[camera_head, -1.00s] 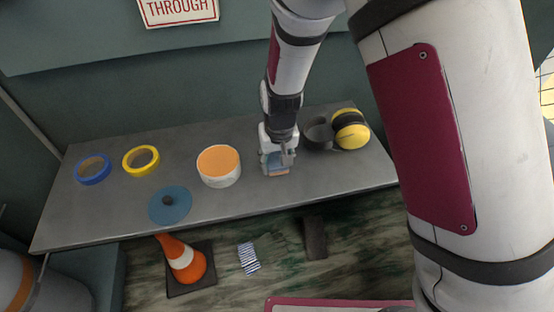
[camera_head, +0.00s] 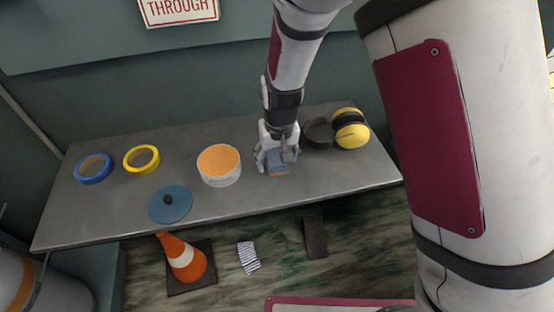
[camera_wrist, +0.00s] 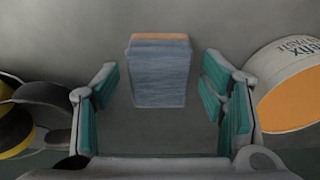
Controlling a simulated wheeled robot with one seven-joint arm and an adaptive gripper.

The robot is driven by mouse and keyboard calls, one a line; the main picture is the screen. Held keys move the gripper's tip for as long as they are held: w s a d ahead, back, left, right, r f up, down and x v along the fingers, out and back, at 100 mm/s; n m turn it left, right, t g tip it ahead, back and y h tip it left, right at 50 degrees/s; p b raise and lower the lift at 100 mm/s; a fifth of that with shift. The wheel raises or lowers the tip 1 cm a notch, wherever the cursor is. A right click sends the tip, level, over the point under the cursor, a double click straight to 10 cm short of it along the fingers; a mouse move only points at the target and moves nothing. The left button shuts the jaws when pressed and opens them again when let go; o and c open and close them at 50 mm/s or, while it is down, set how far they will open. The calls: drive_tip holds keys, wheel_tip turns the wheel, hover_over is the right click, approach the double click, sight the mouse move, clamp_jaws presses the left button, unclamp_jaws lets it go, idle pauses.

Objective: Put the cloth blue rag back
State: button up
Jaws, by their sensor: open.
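A blue-grey, block-like item with an orange edge (camera_head: 278,168) lies on the grey bench; it looks like a folded rag, but I cannot tell for certain. In the wrist view the blue item (camera_wrist: 159,78) lies between and slightly beyond my fingers. My gripper (camera_head: 276,158) is open above the item, with a finger on each side. In the wrist view, my gripper (camera_wrist: 161,100) shows its teal pads apart from the item, with gaps on both sides. A blue-and-white striped cloth (camera_head: 248,258) lies on the floor below the bench.
On the bench (camera_head: 110,215), an orange-topped tub (camera_head: 220,168) stands left of my gripper, and yellow-black ear muffs (camera_head: 348,130) lie right. A blue lid (camera_head: 170,205), yellow tape (camera_head: 141,160) and blue tape (camera_head: 93,169) lie farther left.

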sight(279, 165)
wheel_tip(279, 165, up, 11)
drive_tip(key=s+p, duration=0.1)
drive_tip(key=shift+s+d+f, duration=0.2)
drive_tip(key=shift+s+d, duration=0.05)
drive_tip(key=shift+s, duration=0.05)
drive_tip(key=s+d+r+m, duration=0.2)
drive_tip(key=s+d+r, duration=1.5)
drive_tip(key=s+d+m, duration=0.1)
drive_tip(key=s+d, duration=0.3)
drive_tip(key=s, duration=0.6)
drive_tip(key=shift+d+t, duration=0.2)
drive_tip(key=shift+t, duration=0.1)
drive_tip(key=shift+w+p, duration=0.1)
drive_tip(key=shift+p, duration=0.2)
wheel_tip(279, 165, up, 9)
drive_tip(key=t+p, duration=0.1)
drive_tip(key=p, duration=0.6)
drive_tip(key=shift+t, duration=0.4)
